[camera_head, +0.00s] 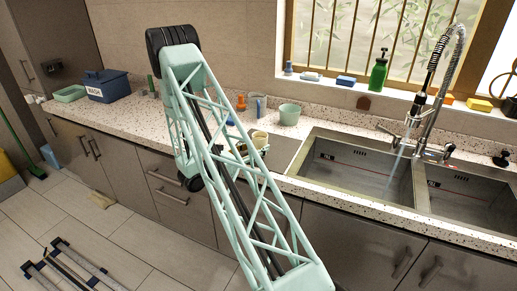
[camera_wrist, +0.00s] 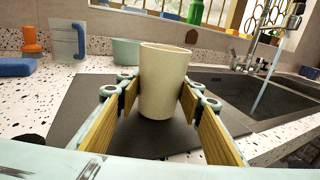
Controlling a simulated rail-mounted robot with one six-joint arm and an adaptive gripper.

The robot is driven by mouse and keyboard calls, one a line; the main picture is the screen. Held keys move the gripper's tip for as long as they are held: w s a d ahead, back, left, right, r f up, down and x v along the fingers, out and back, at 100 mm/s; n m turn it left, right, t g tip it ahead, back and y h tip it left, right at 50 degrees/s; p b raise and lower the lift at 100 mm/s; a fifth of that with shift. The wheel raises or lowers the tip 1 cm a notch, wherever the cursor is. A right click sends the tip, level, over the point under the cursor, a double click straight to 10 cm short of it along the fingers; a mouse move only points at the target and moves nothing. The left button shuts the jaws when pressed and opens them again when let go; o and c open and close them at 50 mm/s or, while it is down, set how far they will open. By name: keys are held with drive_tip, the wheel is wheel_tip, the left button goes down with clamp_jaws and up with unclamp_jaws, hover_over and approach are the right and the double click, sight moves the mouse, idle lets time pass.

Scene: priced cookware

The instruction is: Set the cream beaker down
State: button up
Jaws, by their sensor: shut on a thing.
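The cream beaker (camera_wrist: 163,85) stands upright between the two wood-faced fingers of my gripper (camera_wrist: 160,100) in the wrist view. The fingers are shut on its sides. It is over a dark grey mat (camera_wrist: 82,98); I cannot tell whether its base touches the mat. In the head view the beaker (camera_head: 259,138) shows small beyond my arm, which partly hides my gripper. The mat (camera_head: 284,150) lies just left of the sink there.
A mint cup (camera_head: 289,114) stands behind the mat. A grey mug with a blue handle (camera_wrist: 67,40), an orange item (camera_wrist: 32,40) and a blue sponge (camera_wrist: 15,67) are to the left. The sink (camera_head: 355,165) with running tap is to the right.

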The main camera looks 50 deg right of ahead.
drive_tip(key=shift+f, duration=0.25)
drive_tip(key=o, duration=0.9)
drive_tip(key=shift+r, duration=0.15)
drive_tip(key=shift+a, duration=0.15)
drive_tip(key=v, duration=1.1)
drive_tip(key=shift+w+a+p, duration=0.15)
drive_tip(key=shift+a+p, duration=0.2)
drive_tip(key=shift+r, duration=0.1)
